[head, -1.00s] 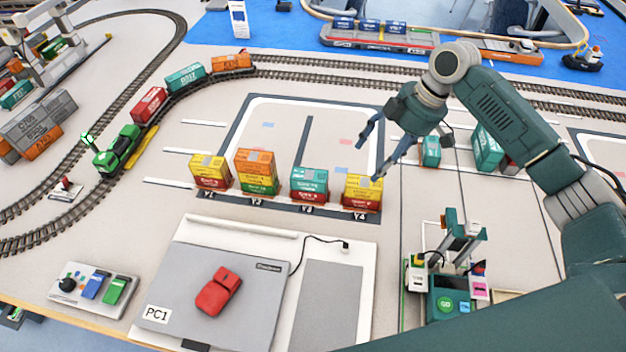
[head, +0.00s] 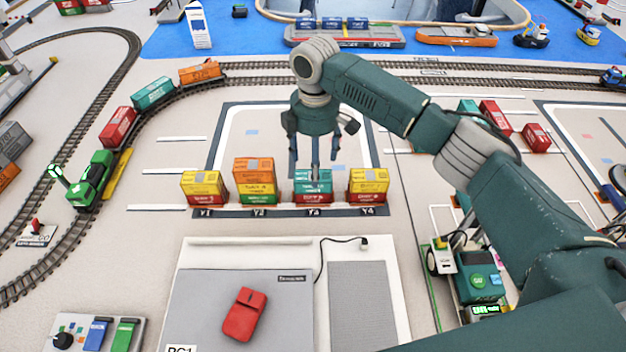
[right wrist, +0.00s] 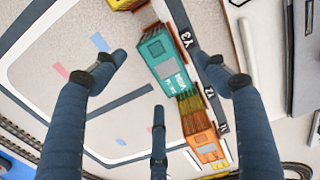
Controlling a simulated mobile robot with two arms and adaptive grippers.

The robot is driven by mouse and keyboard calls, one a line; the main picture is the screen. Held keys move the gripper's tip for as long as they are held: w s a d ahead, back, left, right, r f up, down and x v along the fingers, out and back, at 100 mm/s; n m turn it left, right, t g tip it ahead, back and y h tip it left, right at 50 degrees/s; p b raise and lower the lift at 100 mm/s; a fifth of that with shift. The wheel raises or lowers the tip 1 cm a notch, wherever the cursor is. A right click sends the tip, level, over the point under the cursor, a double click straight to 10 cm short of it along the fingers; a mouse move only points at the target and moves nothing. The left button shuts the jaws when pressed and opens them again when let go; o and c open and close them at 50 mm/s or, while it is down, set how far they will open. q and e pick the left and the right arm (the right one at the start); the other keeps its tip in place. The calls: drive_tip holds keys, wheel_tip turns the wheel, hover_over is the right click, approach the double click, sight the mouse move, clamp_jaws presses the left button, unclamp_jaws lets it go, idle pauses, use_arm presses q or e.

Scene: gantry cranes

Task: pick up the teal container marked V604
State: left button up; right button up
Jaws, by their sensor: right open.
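A teal container (head: 320,187) sits on a red container (head: 313,198) at slot Y3 in the head view. Its marking is too small to read. In the right wrist view the teal container (right wrist: 165,62) lies between my spread fingers. My right gripper (head: 315,172) is open and empty, fingers pointing down, just above and behind the teal container, partly covering it. In the right wrist view the gripper (right wrist: 160,58) shows two fingers on either side and a third below. I cannot tell whether any finger touches the container. My left gripper is not in view.
Neighbouring stacks flank it: orange-topped (head: 254,168) at Y2, yellow-topped (head: 368,179) at Y4 and another yellow one (head: 203,182) at Y1. Another teal container (head: 154,92) rides the train. A grey panel with a red block (head: 244,314) lies in front.

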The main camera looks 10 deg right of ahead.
wheel_tip(320, 180, down, 4)
drive_tip(key=shift+a+r+p, duration=0.1)
drive_tip(key=shift+a+p, duration=0.05)
drive_tip(key=shift+p, duration=0.3)
drive_tip(key=shift+f, duration=0.55)
drive_tip(key=shift+c, duration=1.2)
drive_tip(key=c, duration=1.1)
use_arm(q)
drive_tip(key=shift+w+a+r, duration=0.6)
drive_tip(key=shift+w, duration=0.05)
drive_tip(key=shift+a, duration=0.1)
